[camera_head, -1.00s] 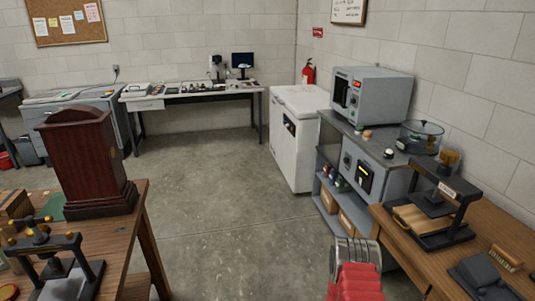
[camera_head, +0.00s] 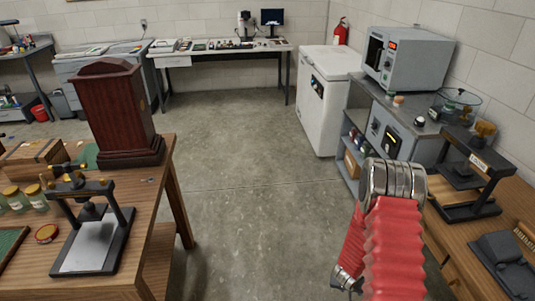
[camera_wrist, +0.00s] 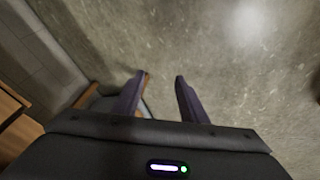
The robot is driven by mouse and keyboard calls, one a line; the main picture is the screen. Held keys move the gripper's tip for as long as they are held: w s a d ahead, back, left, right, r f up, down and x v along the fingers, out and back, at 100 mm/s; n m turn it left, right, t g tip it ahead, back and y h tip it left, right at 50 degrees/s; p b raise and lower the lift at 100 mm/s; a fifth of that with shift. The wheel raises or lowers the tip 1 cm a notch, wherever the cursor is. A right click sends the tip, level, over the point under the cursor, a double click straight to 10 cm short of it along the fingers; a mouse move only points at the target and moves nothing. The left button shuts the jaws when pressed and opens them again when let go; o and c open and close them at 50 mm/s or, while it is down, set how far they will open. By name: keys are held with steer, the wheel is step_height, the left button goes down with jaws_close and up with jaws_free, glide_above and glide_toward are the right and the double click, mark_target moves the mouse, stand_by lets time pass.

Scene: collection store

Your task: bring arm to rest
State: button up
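My arm (camera_head: 395,235), in red ribbed covering with a silver ringed joint, stands at the lower right in the head view. My gripper is out of sight there. In the wrist view my gripper (camera_wrist: 162,80) shows two dark fingers standing apart. I see nothing held between them. Bare concrete floor (camera_wrist: 240,75) lies beyond the fingertips.
A wooden table (camera_head: 160,205) at left bears a dark red wooden case (camera_head: 117,115) and a small press (camera_head: 95,240). A wooden bench (camera_head: 460,240) at right is close to my arm. A white chest (camera_head: 325,110) stands behind. The floor between (camera_head: 240,160) is clear.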

steer(key=s+a+r+g+y, duration=0.1)
steer(key=a+r+y, duration=0.1)
steer(key=a+r, duration=0.65)
steer(key=s+a+r+y, duration=0.2)
steer(key=a+r+y, duration=0.15)
steer(key=r, duration=0.95)
steer(key=s+a+r+n+t, duration=0.1)
steer(key=s+r, duration=0.4)
steer(key=r, duration=0.5)
steer(key=s+a+r+n+t+h, duration=0.1)
steer(key=s+r, duration=0.4)
steer(key=r, duration=0.5)
steer(key=s+a+r+n+t+h, duration=0.1)
steer(key=s+a+r+n, duration=0.1)
steer(key=s+r, duration=0.4)
steer(key=shift+a+r+t, duration=0.4)
steer(key=shift+a+r, duration=0.3)
steer(key=shift+r, duration=1.7)
